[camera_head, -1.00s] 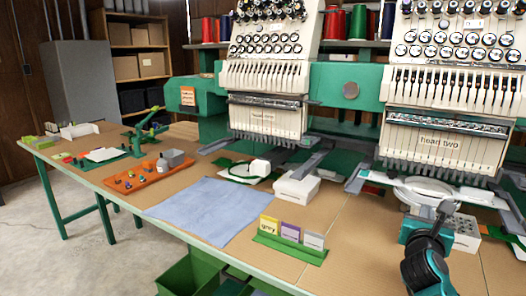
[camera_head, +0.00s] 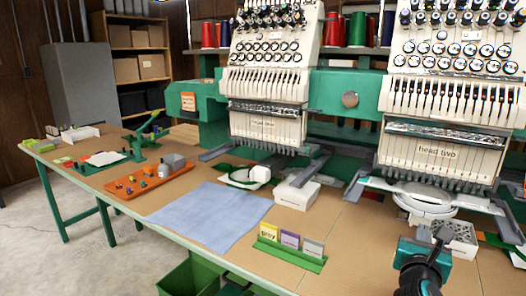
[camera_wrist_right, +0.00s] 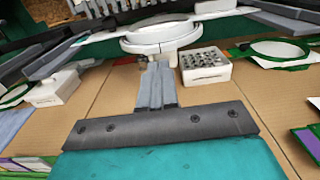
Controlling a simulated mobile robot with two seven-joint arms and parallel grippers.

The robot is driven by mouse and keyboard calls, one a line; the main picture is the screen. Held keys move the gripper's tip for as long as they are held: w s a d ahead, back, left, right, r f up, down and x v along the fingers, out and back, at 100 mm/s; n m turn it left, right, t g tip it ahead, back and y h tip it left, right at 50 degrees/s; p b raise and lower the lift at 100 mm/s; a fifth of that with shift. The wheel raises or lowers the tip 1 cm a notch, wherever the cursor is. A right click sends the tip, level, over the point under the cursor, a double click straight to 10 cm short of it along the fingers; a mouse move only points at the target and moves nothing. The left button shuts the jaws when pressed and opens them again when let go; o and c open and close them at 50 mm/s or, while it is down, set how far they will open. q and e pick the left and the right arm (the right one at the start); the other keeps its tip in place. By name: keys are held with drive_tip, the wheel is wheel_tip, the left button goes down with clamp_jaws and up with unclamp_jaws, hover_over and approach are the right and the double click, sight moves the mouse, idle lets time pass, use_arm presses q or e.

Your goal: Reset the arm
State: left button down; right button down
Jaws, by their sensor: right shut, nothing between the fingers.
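My right gripper (camera_head: 441,236) is at the lower right of the head view, over the table in front of the white round hoop (camera_head: 424,212) under head two. In the right wrist view its grey fingers (camera_wrist_right: 158,78) are together with nothing between them. They point toward the same hoop (camera_wrist_right: 160,40), and their tips look apart from it. The white block with holes (camera_head: 462,240) is just right of the gripper; it also shows in the wrist view (camera_wrist_right: 205,68). My left gripper is in neither view.
The two-head embroidery machine (camera_head: 268,120) stands along the back. A blue cloth (camera_head: 212,213), a green holder with colour cards (camera_head: 290,253), an orange tray (camera_head: 140,187) and a white box (camera_head: 297,195) lie on the table. Bare tabletop (camera_head: 345,265) shows left of my right arm.

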drive_tip(key=shift+s+a, duration=0.2)
drive_tip(key=shift+s, duration=0.2)
drive_tip(key=s+a+f+n+t+y, duration=0.1)
drive_tip(key=s+a+f+n+y, duration=0.1)
drive_tip(key=n, duration=0.6)
drive_tip(key=s+a+f+n+t+y, duration=0.1)
drive_tip(key=s+a+f+n+y, duration=0.2)
drive_tip(key=n, duration=0.6)
drive_tip(key=s+a+f+n+t+y, duration=0.1)
drive_tip(key=s+a+f+n+y, duration=0.1)
drive_tip(key=a+n, duration=0.4)
drive_tip(key=shift+s+a+f+n+t+y+p, duration=0.1)
drive_tip(key=shift+s+a+n+t+y+p, duration=0.2)
drive_tip(key=shift+n+y, duration=0.35)
drive_tip(key=shift+s+a+f+n+t+y, duration=0.1)
drive_tip(key=shift+s+n+y, duration=0.35)
drive_tip(key=shift+n, duration=0.4)
drive_tip(key=s+a+f+n+g+y, duration=0.1)
drive_tip(key=s+a+f+n+g, duration=0.1)
drive_tip(key=s+f+n+g, duration=0.2)
drive_tip(key=s+a+f+n+g+y, duration=0.1)
drive_tip(key=s+f+n+g, duration=0.3)
drive_tip(key=s+f+n, duration=0.7)
drive_tip(key=a+f+n, duration=0.1)
drive_tip(key=n, duration=0.2)
drive_tip(key=shift+s+a+f+n, duration=0.25)
drive_tip(key=shift+f+n, duration=0.1)
drive_tip(key=shift+n, duration=0.05)
